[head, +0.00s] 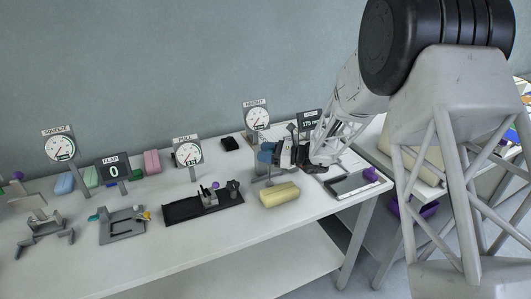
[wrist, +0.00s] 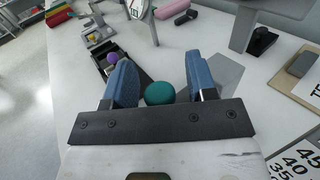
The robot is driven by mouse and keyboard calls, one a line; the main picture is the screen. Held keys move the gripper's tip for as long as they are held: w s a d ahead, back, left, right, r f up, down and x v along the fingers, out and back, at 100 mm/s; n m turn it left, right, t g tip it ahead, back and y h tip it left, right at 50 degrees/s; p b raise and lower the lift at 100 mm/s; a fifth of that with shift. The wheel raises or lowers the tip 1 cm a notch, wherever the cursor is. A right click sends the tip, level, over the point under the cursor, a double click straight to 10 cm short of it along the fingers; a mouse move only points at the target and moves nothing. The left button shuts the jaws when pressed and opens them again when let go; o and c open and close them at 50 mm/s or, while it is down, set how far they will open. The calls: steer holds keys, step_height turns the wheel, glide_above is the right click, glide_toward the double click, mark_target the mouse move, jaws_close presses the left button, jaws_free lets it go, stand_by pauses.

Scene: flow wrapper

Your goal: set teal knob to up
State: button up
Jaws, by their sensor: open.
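A round teal knob (wrist: 159,93) shows in the wrist view, between the two blue fingers of my gripper (wrist: 158,75). The fingers are apart, with a visible gap on the knob's right side; whether the left finger touches it is unclear. In the head view my gripper (head: 266,152) is at the station by the HEIGHT dial (head: 256,117), above a grey stand (head: 261,180). The teal knob cannot be made out there, and its setting cannot be read. The display beside the dial (head: 310,123) reads about 175 mm.
A yellow block (head: 279,194) lies just in front of the stand. A black tray fixture (head: 178,212) with a purple knob (head: 215,185) is to the left. Further left is a grey FLAP fixture (head: 122,230). Another purple knob (head: 369,174) is at the right.

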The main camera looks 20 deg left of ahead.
jaws_close()
steer(key=shift+r, duration=3.05)
jaws_free()
